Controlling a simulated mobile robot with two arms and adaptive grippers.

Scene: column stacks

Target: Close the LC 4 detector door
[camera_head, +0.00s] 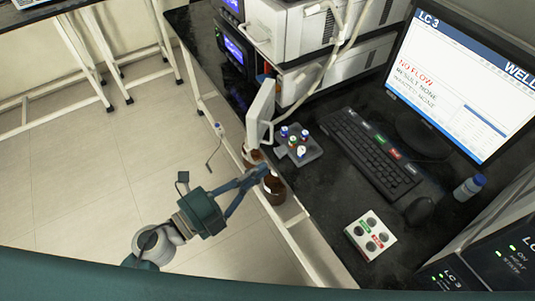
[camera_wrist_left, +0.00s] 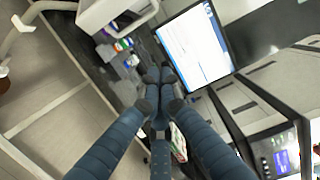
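My left gripper (camera_head: 263,174) reaches in from the lower left in the head view, over the bench's front edge, near brown bottles (camera_head: 274,188). In the left wrist view its fingertips (camera_wrist_left: 159,75) meet, with nothing seen between them. A white door-like panel (camera_head: 262,110) stands out from the instrument stack in the head view, beyond and above the gripper, apart from it. I cannot read which unit it belongs to. Dark panels (camera_head: 503,256) with green lights stand at the lower right; one reads LC 3. No label clearly reading LC 4 shows. My right gripper is not in view.
The black bench holds a vial tray (camera_head: 300,148), a keyboard (camera_head: 369,150), a monitor (camera_head: 455,85) reading LC 3, a mouse (camera_head: 420,211), a blue-capped bottle (camera_head: 470,187) and a white button box (camera_head: 371,236). Grey cabinets (camera_wrist_left: 283,85) stand right in the wrist view. Open floor lies left.

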